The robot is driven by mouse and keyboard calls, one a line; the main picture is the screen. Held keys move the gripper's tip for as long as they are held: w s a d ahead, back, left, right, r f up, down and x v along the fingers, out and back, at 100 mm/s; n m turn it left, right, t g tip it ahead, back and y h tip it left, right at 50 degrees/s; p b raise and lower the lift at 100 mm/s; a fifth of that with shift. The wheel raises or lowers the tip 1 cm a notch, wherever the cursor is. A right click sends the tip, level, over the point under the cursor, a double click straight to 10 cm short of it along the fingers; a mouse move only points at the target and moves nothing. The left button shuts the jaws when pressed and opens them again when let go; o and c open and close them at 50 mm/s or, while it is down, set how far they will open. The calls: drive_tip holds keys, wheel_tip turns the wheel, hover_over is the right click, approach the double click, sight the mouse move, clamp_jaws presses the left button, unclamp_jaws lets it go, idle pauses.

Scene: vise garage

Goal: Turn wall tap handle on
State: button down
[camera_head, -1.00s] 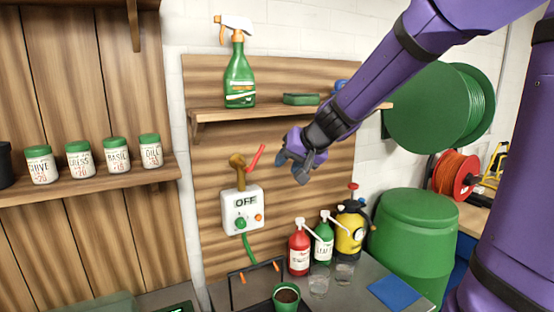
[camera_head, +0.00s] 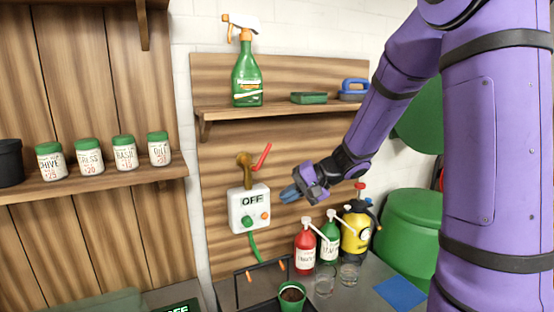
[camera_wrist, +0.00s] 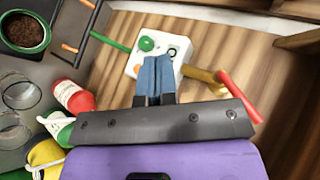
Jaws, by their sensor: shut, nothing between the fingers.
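The wall tap is a brass body (camera_head: 245,168) with a red lever handle (camera_head: 262,157), fixed on the wooden back panel above a white control box that reads OFF. The red handle slants up to the right. My gripper (camera_head: 288,194) is to the right of the box and below the handle, apart from both in the picture. Its blue fingers are together and empty.
The white box (camera_head: 249,208) has a green knob and an orange button. A red bottle (camera_head: 305,248), a green bottle (camera_head: 330,240) and a yellow sprayer (camera_head: 355,235) stand below my gripper. A shelf (camera_head: 285,109) with a spray bottle (camera_head: 246,75) is above the tap.

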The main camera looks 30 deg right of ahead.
drive_tip(key=f+y, duration=0.1)
drive_tip(key=y, duration=0.1)
drive_tip(key=m+t+y, duration=0.5)
drive_tip(key=t+y, duration=0.2)
drive_tip(key=t, duration=0.1)
approach(267, 151)
drive_tip(key=x, duration=0.7)
drive_tip(key=shift+w+f, duration=0.2)
drive_tip(key=shift+a+r, duration=0.15)
drive_tip(key=shift+a+r+n+g+h, duration=0.3)
drive_tip(key=shift+a+n+g+h, duration=0.1)
drive_tip(key=shift+n+g+h, duration=0.3)
drive_tip(key=shift+a+r+n+g+h, duration=0.35)
drive_tip(key=shift+n+g+h, duration=0.2)
drive_tip(key=shift+n+g, duration=0.25)
drive_tip(key=shift+a+r+n+g+h, duration=0.3)
drive_tip(key=shift+a+n+g+h, duration=0.15)
drive_tip(key=shift+n+g+h, duration=0.3)
